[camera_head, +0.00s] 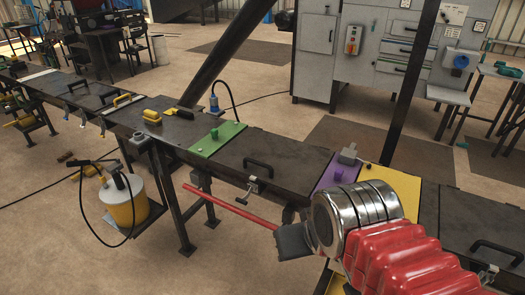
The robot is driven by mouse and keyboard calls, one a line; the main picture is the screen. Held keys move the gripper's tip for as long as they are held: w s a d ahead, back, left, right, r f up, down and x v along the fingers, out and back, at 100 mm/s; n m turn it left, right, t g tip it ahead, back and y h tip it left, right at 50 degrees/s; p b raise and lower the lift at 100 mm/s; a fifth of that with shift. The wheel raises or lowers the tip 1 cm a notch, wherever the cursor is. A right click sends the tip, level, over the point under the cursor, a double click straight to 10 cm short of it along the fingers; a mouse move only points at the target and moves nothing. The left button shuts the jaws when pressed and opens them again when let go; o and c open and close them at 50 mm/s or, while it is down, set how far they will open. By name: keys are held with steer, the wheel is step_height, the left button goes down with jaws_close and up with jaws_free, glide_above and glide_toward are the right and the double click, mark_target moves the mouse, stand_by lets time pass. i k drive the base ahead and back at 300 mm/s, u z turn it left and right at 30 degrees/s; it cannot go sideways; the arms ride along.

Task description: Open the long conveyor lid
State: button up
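A dark conveyor lid (275,155) with a black bar handle (258,168) and a front latch (253,186) lies flat between a green plate and a purple plate. Another dark lid (455,215) with a black handle (497,250) lies flat at the right; I cannot tell which is the long one. My arm, with red bellows and silver rings, comes in from the bottom right. A dark grey piece (293,242) at its end seems to be my gripper, in front of the conveyor; its fingers cannot be made out. A thin red rod (225,206) runs left from it.
The green plate (217,139), purple plate (334,177) and yellow plate (385,185) cross the conveyor top. A dark post (410,80) rises behind it. A yellow pot with a black hose (125,200) stands at the left. Grey cabinets (385,45) stand behind. Floor at front left is open.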

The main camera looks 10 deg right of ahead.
mark_target(296, 166)
steer(key=u, duration=0.3)
steer(key=i, duration=0.9)
steer(key=u, duration=0.6)
